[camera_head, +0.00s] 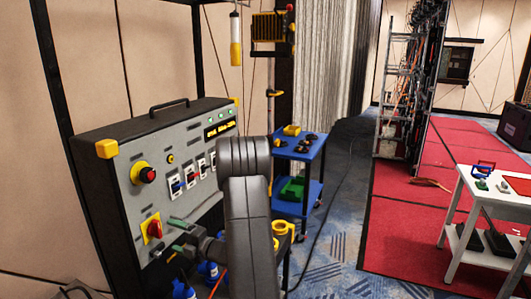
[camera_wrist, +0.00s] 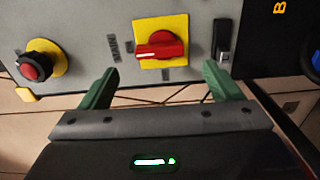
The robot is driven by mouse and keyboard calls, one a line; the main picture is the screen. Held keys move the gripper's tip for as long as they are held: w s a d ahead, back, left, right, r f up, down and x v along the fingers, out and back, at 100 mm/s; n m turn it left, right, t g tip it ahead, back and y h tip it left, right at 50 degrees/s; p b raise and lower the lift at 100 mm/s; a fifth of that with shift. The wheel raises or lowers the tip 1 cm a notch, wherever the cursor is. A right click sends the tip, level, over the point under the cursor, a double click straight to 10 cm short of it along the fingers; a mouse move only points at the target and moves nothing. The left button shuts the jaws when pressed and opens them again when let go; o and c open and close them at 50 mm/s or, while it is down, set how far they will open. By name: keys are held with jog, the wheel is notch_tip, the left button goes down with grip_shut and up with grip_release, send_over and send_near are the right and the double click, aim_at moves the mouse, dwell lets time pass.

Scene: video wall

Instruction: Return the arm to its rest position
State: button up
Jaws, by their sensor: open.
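My gripper (camera_head: 176,235) is open and empty in front of the lower part of a grey control panel (camera_head: 125,205). Its two green fingers show apart in the wrist view (camera_wrist: 161,70). A red rotary switch (camera_wrist: 162,46) on a yellow plate sits beyond the gap between the fingertips, and no finger is seen closed on it. The switch also shows in the head view (camera_head: 154,230), just left of the gripper. My dark arm (camera_head: 250,225) reaches across the middle of the head view and hides part of the panel's right side.
A red button on a yellow base (camera_head: 145,173) is above the switch. Several small switches line the panel's right. A blue cart (camera_head: 306,151) stands behind my arm. A white table (camera_head: 465,190) with tools stands at right. Carpet between them is mostly free.

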aim_at(160, 230)
jog(key=p+x, duration=0.1)
jog(key=x, duration=0.6)
